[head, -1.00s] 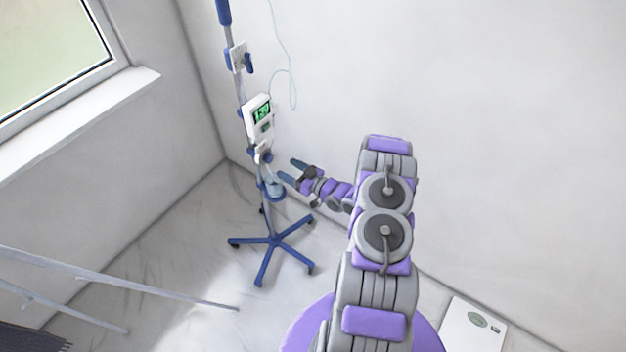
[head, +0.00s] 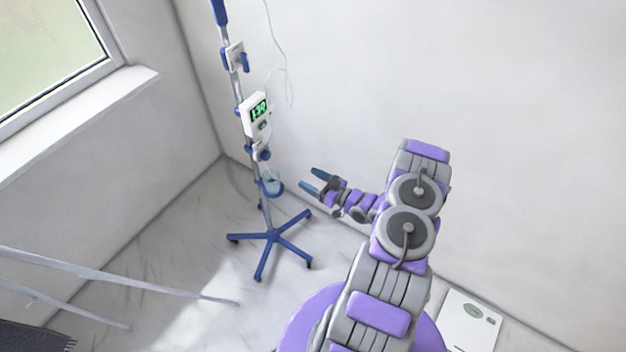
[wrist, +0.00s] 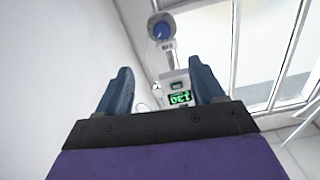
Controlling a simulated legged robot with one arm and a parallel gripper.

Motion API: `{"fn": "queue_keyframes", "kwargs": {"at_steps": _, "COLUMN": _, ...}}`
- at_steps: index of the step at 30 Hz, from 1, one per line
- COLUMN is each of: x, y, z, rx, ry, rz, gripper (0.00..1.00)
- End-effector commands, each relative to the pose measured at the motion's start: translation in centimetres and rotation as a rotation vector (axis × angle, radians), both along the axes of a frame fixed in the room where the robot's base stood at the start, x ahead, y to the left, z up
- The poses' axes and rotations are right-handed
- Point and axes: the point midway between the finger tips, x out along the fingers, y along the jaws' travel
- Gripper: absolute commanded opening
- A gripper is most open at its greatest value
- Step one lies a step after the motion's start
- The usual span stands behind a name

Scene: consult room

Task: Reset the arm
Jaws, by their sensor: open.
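My arm reaches up from the lower middle of the head view and bends left. My gripper (head: 316,182) is open and empty, with its two blue-grey fingers pointing left toward the IV stand (head: 266,205). A clear gap lies between the fingertips and the stand. The stand carries a white pump (head: 256,115) with a green display and a small cup in a blue ring (head: 271,184). In the wrist view the open gripper (wrist: 162,85) shows with the pump (wrist: 178,98) beyond, between the fingers.
The stand's blue wheeled base (head: 271,237) is on the marble floor. A white scale (head: 470,322) lies by the wall at lower right. Pale metal rails (head: 130,284) cross the lower left. A window (head: 50,50) is at upper left. Bare wall (head: 520,120) fills the right.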

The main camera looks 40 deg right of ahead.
Motion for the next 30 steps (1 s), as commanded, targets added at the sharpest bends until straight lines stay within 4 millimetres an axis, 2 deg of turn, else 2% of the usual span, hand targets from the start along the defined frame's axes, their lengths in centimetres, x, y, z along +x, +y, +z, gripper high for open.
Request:
{"fn": "queue_keyframes", "kwargs": {"at_steps": 11, "x": 0.3, "y": -0.1, "z": 0.1, "rx": -0.013, "ry": 0.012, "rz": 0.001, "gripper": 0.68}}
{"fn": "queue_keyframes", "kwargs": {"at_steps": 16, "x": 2.3, "y": -1.0, "z": 0.7, "rx": -0.111, "ry": 0.104, "rz": -0.004, "gripper": 0.68}}
{"fn": "queue_keyframes", "kwargs": {"at_steps": 23, "x": 5.7, "y": -2.7, "z": 2.9, "rx": -0.305, "ry": 0.313, "rz": -0.047, "gripper": 0.68}}
{"fn": "queue_keyframes", "kwargs": {"at_steps": 30, "x": 7.3, "y": -4.0, "z": 7.0, "rx": -0.465, "ry": 0.513, "rz": -0.128, "gripper": 0.68}}
